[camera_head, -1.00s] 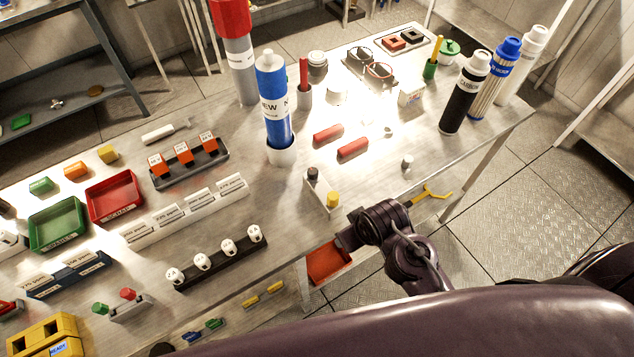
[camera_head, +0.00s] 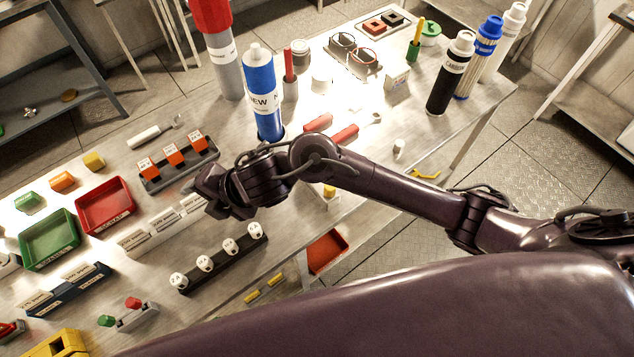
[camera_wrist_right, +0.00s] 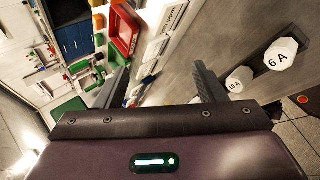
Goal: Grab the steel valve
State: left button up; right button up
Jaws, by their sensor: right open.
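My right gripper (camera_head: 222,192) is over the table's front half, above the white labelled strip and the black strip of white knobs. It also shows in the right wrist view (camera_wrist_right: 160,85), with its two fingers apart and nothing between them. I cannot tell for sure which thing is the steel valve. A small silvery piece (camera_head: 29,112) lies on the grey shelf at the far left, and a small metallic piece (camera_head: 376,118) lies on the table behind my arm; both are too small to identify. My left gripper is not in view.
White knobs (camera_head: 229,246) stand near the front edge, just below the gripper; they also show in the wrist view (camera_wrist_right: 281,52). A blue bottle (camera_head: 260,85) stands behind my arm. Red (camera_head: 106,228) and green trays lie left. A black bottle (camera_head: 447,80) stands at right.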

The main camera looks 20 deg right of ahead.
jog(key=w+d+f+n+g+h, duration=0.1)
jog(key=d+n+h, duration=0.1)
jog(key=d, duration=0.5)
jog(key=w+d+f+n+g+h, duration=0.2)
jog(key=d+n, duration=0.3)
jog(key=d, duration=0.3)
jog(key=w+d+f+n+g+h, duration=0.1)
jog(key=d+f+n+h, duration=0.1)
jog(key=d, duration=0.5)
jog(key=shift+w+d+f+n+g+h, duration=0.15)
jog(key=shift+n+g+h, duration=0.25)
jog(key=shift+n+h, duration=0.45)
jog(key=shift+d, duration=0.4)
jog(key=shift+f, duration=0.8)
jog(key=shift+w+d+f+b, duration=0.1)
jog(key=shift+f+b, duration=0.2)
jog(key=shift+f, duration=1.2)
jog(key=shift+d+f+b, duration=0.1)
jog(key=shift+f+b, duration=0.15)
jog(key=shift+f, duration=1.2)
jog(key=shift+c, duration=0.3)
jog(key=shift+r, duration=0.1)
grip_shut()
